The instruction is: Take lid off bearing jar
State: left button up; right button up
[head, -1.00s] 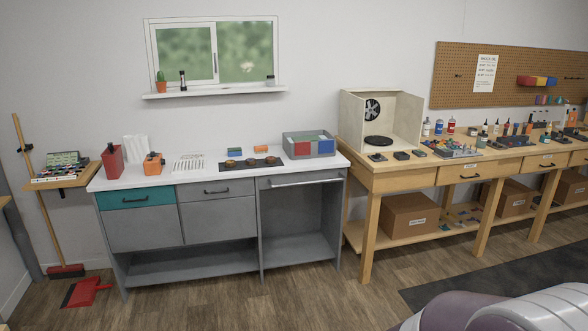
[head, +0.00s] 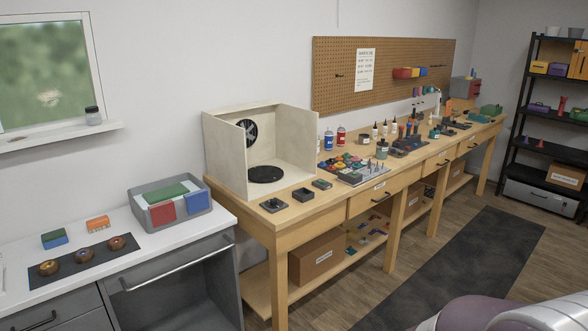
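Several small jars are in the head view, and no label is readable, so I cannot tell for sure which is the bearing jar. On the wooden bench, a greenish jar with a dark top (head: 382,149) stands near the middle. A small dark-topped jar (head: 364,141) stands just behind it to the left. The lids appear to be on. Neither of my grippers is in view.
The long wooden workbench (head: 296,211) holds a spray booth (head: 291,140), bottles and a parts tray (head: 362,174). A black shelf (head: 525,110) stands far right. Floor with a dark mat (head: 450,275) is clear ahead.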

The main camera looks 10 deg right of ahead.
aim_at(383, 142)
jog(key=i+l+z, duration=0.2)
jog(key=i, duration=0.25)
jog(key=i+l+z, duration=0.15)
jog(key=i+l, duration=0.15)
jog(key=i, duration=0.2)
jog(key=i+l+z, duration=0.2)
jog(key=i, duration=0.3)
jog(key=i+l, duration=0.15)
jog(key=l, duration=0.2)
jog(key=i+l, duration=0.1)
jog(key=l, duration=0.25)
jog(key=i+l+u, duration=0.1)
jog(key=l, duration=0.25)
jog(key=i+l, duration=0.2)
jog(key=l, duration=0.15)
jog(key=i+l, duration=0.1)
jog(key=l, duration=0.25)
